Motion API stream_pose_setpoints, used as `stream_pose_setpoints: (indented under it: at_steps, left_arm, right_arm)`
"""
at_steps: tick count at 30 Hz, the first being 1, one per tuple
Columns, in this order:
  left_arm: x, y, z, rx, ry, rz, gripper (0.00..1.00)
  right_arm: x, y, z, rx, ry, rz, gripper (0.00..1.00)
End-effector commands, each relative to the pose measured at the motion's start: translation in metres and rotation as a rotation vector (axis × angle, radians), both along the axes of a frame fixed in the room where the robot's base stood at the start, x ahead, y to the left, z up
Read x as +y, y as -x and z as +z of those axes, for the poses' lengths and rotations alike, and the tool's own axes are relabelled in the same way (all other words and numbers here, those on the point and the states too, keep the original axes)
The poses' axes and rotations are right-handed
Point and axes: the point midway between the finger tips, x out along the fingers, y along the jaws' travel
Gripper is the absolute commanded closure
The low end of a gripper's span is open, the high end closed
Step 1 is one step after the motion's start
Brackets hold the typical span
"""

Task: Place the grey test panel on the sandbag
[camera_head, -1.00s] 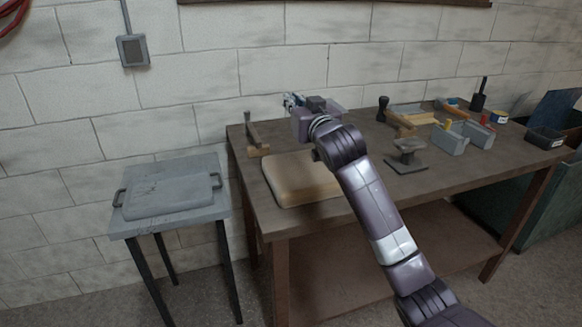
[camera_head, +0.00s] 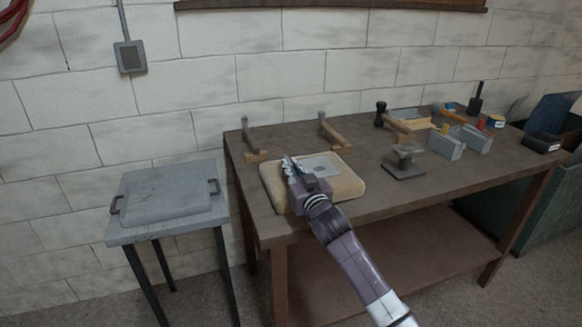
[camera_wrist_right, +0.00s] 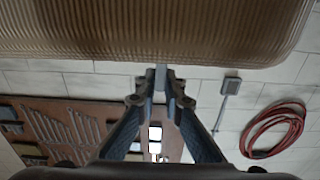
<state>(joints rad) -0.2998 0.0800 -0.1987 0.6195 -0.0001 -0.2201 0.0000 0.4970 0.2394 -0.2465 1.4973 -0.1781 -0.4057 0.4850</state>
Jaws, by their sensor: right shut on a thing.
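The grey test panel (camera_head: 322,164), a flat plate with a lighter square in its middle, shows over the top of the sandbag. The sandbag (camera_head: 347,186) is a tan, rounded cushion lying near the left end of the bench. My right gripper (camera_head: 293,167) is over the sandbag's left part, at the panel's left side, and is shut on the panel. In the right wrist view the fingers (camera_wrist_right: 161,84) close on a narrow grey edge, and the ribbed sandbag (camera_wrist_right: 150,28) fills the top. I cannot tell whether the panel touches the sandbag. My left gripper is out of view.
Two wooden-based hammer-like tools (camera_head: 252,142) (camera_head: 331,131) stand behind the sandbag. A dark metal stand (camera_head: 404,162) is to its right, with grey blocks (camera_head: 447,146) farther right. A grey plate with handles (camera_head: 168,198) lies on a side stand at left. The bench front right is clear.

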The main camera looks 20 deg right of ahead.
Motion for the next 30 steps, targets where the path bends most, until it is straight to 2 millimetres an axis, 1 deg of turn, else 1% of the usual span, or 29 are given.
stream_pose_setpoints:
  at_steps: [6, 10, 11, 12, 15, 16, 23, 26, 27, 30]
  left_arm:
    - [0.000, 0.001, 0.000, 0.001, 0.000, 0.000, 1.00]
    - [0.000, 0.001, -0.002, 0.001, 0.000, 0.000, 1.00]
    - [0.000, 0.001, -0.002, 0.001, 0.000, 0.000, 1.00]
    - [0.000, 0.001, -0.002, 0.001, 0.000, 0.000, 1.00]
    - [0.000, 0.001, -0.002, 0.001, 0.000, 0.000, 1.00]
    - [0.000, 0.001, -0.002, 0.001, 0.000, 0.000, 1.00]
    - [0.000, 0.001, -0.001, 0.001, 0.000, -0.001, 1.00]
    - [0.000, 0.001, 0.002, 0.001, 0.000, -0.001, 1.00]
    - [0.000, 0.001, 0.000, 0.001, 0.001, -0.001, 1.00]
    - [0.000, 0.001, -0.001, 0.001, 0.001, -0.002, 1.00]
  right_arm:
    - [0.000, 0.000, 0.002, -0.005, 0.001, 0.000, 1.00]
    - [0.000, 0.000, -0.002, -0.004, 0.000, 0.000, 1.00]
    - [0.000, 0.000, -0.003, -0.001, -0.001, 0.000, 0.91]
    - [0.000, 0.000, -0.003, -0.001, 0.000, 0.000, 0.86]
    - [0.000, 0.000, -0.003, -0.001, 0.000, 0.000, 0.75]
    - [0.000, 0.000, -0.003, -0.001, 0.000, 0.000, 0.74]
    - [0.000, 0.000, -0.002, -0.001, 0.000, 0.000, 0.74]
    - [-0.001, 0.000, 0.003, -0.002, 0.001, -0.001, 0.74]
    - [-0.001, 0.003, 0.000, 0.000, 0.001, -0.001, 0.74]
    - [-0.001, 0.013, -0.001, 0.000, 0.000, 0.000, 0.74]
